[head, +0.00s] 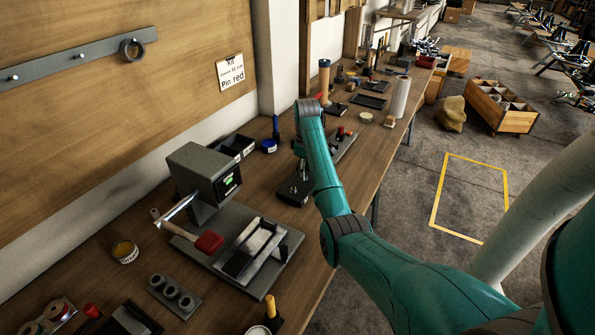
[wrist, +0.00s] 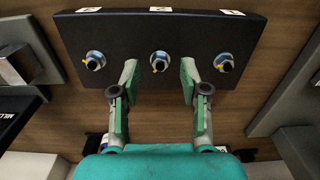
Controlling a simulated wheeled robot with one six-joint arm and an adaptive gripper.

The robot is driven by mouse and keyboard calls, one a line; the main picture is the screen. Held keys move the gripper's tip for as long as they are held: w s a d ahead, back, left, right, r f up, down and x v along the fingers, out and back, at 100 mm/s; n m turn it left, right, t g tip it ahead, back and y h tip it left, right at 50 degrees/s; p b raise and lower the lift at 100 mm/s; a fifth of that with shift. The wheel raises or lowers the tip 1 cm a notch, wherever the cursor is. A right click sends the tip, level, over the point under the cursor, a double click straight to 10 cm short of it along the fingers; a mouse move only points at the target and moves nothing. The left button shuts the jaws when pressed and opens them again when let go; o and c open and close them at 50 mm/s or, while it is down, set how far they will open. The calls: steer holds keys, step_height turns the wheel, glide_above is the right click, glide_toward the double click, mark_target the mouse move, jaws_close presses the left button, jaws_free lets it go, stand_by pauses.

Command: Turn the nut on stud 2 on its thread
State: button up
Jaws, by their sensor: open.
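A dark plate (wrist: 200,35) carries three studs in a row, each with a nut and a yellow mark, and a white label above each. The labels are too small to read for sure. The middle stud with its nut (wrist: 160,62) is in line with the gap between my fingertips. My gripper (wrist: 159,72) is open, one finger to each side of that nut, and neither finger visibly touches it. Whether the fingers are level with the nut cannot be told. The left stud (wrist: 95,60) and right stud (wrist: 223,63) stand outside the fingers. In the head view my arm hides much of the plate (head: 293,192).
The plate lies on a long wooden bench (head: 330,235). A black bin (head: 236,146) and a blue-lidded tin (head: 268,146) are behind. Grey blocks flank the plate in the wrist view.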

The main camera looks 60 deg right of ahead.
steer(key=shift+f, duration=0.6)
jaws_close()
steer(key=shift+m, duration=0.3)
steer(key=m, duration=1)
steer(key=shift+m, duration=0.3)
stand_by(0.3)
